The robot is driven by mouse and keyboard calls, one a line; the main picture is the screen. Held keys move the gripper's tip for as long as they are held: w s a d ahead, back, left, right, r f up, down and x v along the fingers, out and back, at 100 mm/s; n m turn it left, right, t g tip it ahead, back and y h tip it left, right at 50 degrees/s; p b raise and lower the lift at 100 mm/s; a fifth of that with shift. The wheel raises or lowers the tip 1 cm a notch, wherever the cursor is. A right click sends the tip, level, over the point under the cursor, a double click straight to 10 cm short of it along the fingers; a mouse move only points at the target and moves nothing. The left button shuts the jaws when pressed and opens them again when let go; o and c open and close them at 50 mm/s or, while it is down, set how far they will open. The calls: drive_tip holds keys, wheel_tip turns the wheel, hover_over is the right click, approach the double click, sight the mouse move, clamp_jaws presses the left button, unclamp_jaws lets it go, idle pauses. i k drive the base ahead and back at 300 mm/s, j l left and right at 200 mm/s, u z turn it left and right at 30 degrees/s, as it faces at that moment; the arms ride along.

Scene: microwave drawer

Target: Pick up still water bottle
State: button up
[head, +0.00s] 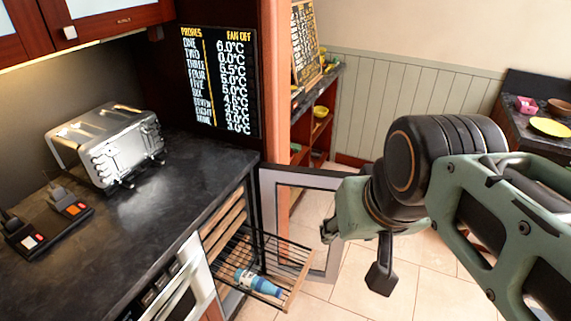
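A blue bottle (257,283) with a pale label lies on its side on a pulled-out wire rack (290,262) with a wooden front edge, low in the counter unit. It is the only bottle I can make out; its label is too small to read. My gripper (358,252) hangs in the air to the right of the rack and bottle, apart from both.
An open glass door (318,190) stands behind the rack, close to my gripper. A dark counter (190,190) with a steel toaster (108,146) is at left. An oven front (178,300) is below it. Tiled floor (335,300) is clear right of the rack.

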sight(259, 284)
drive_tip(key=i+u, duration=0.15)
drive_tip(key=u, duration=0.25)
drive_tip(key=i+u, duration=0.2)
drive_tip(key=u, duration=0.2)
